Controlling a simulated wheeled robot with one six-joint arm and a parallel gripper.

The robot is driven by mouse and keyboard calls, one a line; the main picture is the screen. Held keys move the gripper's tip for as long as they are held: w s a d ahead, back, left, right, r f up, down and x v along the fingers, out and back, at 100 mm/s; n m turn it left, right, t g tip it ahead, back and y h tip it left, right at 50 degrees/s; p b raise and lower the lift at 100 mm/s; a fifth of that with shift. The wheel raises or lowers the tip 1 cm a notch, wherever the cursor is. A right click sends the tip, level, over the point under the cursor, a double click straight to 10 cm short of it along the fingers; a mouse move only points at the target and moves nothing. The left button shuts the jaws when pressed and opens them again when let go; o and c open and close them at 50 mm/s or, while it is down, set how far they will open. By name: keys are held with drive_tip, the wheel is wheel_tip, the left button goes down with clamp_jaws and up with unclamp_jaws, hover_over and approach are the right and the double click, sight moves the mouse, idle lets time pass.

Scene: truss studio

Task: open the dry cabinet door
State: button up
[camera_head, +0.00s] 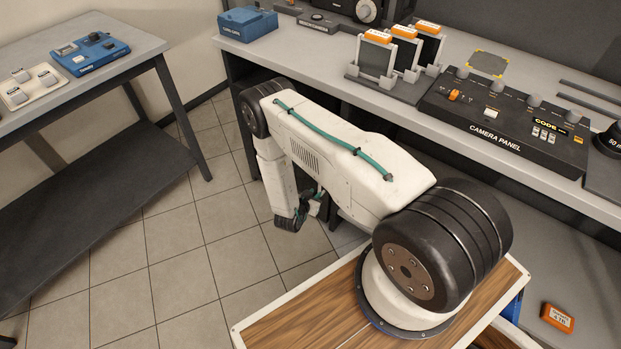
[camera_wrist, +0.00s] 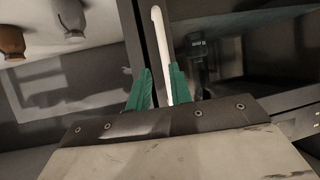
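In the wrist view a slim white upright bar handle (camera_wrist: 161,45) stands in front of the dark frame of the dry cabinet (camera_wrist: 133,40). My gripper (camera_wrist: 160,78) has its two green fingers apart, one on each side of the handle's lower part. The handle is close to the right finger, and a gap shows on its left. I cannot tell whether the right finger touches it. In the head view my gripper (camera_head: 314,204) hangs low beside the bench, mostly hidden by my arm. The cabinet front is not clearly visible there.
A long bench (camera_head: 325,72) carries a camera panel (camera_head: 500,118) and upright orange-topped cards. A side table (camera_head: 85,45) stands at the left. Tiled floor (camera_head: 200,240) between them is clear. In the wrist view, lens-like items (camera_wrist: 70,15) show at upper left.

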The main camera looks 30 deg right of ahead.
drive_tip(key=shift+t+h, duration=0.3)
drive_tip(key=x, duration=0.4)
drive_tip(key=r+x, duration=0.1)
drive_tip(key=x, duration=0.2)
drive_tip(key=shift+w+d+r, duration=0.1)
drive_tip(key=shift+w+d, duration=0.05)
drive_tip(key=shift+w, duration=0.3)
clamp_jaws()
